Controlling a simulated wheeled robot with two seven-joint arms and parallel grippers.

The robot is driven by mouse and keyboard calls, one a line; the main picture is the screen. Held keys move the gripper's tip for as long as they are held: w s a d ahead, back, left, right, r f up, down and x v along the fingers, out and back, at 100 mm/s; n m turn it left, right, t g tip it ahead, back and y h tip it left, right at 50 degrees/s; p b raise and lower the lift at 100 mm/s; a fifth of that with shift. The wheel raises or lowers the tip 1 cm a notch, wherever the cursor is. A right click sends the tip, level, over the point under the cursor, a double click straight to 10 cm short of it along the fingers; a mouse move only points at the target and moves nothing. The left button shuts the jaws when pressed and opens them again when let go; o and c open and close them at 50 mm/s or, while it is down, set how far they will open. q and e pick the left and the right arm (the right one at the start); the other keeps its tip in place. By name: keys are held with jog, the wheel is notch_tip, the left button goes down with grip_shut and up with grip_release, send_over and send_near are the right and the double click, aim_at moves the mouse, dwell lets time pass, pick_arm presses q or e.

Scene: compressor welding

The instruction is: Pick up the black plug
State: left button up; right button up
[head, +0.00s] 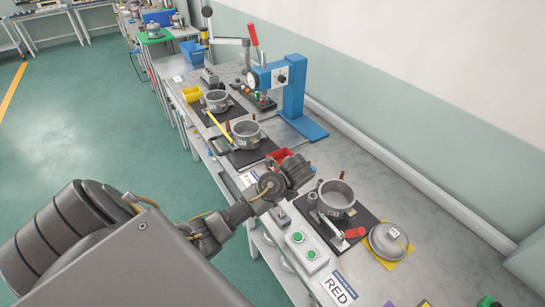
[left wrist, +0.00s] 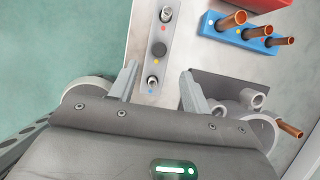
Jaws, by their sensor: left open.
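The black plug (left wrist: 158,49) looks like a small dark round piece in the middle of a grey strip (left wrist: 166,33), beside a yellow dot. A metal fitting (left wrist: 166,15) sits at the strip's far end by a red dot, and another fitting (left wrist: 152,80) sits at the near end by a blue dot. My left gripper (left wrist: 159,74) is open and empty above the strip, its fingers on either side of the near fitting; the plug lies a little beyond the fingertips. In the head view my left gripper (head: 296,172) is over the bench, and I cannot make out the plug. My right gripper is not in view.
A blue block (left wrist: 240,34) with copper pipes lies right of the strip, near a red bin (left wrist: 255,4). A grey pot (head: 337,195) stands on a black mat close to my left gripper. A blue press (head: 292,90) rises farther back. Green floor lies left of the bench.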

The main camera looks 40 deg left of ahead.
pick_arm(q)
jog(key=shift+p+x, duration=0.35)
jog(key=shift+x, duration=1.1)
jog(key=p+x, duration=0.2)
jog(key=x, duration=0.2)
jog(key=shift+a+f, duration=0.35)
jog(key=shift+f, duration=0.2)
jog(key=shift+c, duration=0.3)
grip_shut()
jog(key=shift+r, duration=0.15)
